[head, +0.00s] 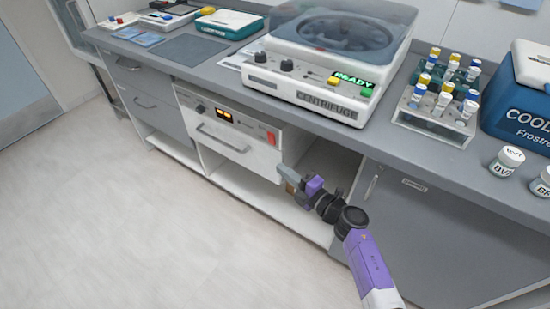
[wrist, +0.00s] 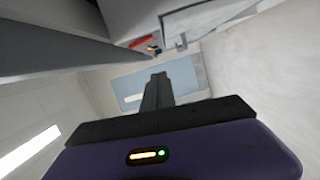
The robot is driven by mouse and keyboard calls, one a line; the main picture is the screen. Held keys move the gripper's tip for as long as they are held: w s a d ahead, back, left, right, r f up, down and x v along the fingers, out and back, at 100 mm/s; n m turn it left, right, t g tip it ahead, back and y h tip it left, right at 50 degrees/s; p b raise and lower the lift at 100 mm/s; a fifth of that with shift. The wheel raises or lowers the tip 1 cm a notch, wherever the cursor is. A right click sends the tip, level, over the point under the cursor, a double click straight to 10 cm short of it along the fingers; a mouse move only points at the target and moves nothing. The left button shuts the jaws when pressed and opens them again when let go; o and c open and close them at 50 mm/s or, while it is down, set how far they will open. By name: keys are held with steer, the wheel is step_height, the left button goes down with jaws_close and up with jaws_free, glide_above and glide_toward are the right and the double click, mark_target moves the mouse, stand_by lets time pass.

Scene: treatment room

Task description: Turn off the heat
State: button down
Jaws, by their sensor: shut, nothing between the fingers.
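A white heating unit (head: 235,128) is built in under the counter, with a dark knob (head: 200,108), a lit orange display (head: 224,115), a drawer handle (head: 222,138) and a red switch (head: 271,138) at its right end. In the wrist view the red switch (wrist: 141,42) and the lit display (wrist: 153,50) show small at the top. My gripper (head: 284,170) is shut and empty, just below and right of the switch, in front of the unit's right edge. I cannot tell whether it touches the unit. Its shut fingers also show in the wrist view (wrist: 157,92).
The counter (head: 330,125) overhangs the unit. On it stand a centrifuge (head: 318,85) reading READY, a tube rack (head: 436,125) and a blue cooler (head: 520,105). An open shelf space (head: 326,160) lies right of the unit. The floor (head: 120,220) in front is clear.

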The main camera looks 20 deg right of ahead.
steer(key=shift+v, duration=1.4)
steer(key=s+d+r+m+t+h, duration=0.3)
steer(key=s+r+m+t+h, duration=0.1)
steer(key=r+m, duration=0.4)
steer(key=s+a+r+m+g+h+p, duration=0.1)
steer(key=s+a+r+m+g, duration=0.1)
steer(key=s, duration=1.1)
steer(key=s+a+r+m+g+p, duration=0.2)
steer(key=s+r+m, duration=0.3)
steer(key=s, duration=0.8)
steer(key=s+a+r+m+g+h+p, duration=0.1)
steer(key=s+m, duration=0.5)
steer(key=s, duration=0.8)
step_height(320, 180, up, 3)
steer(key=shift+a+f+g+h+p, duration=0.15)
steer(key=shift+a+g+h+p, duration=0.2)
steer(key=shift+a+p, duration=0.3)
steer(key=shift+s, duration=0.1)
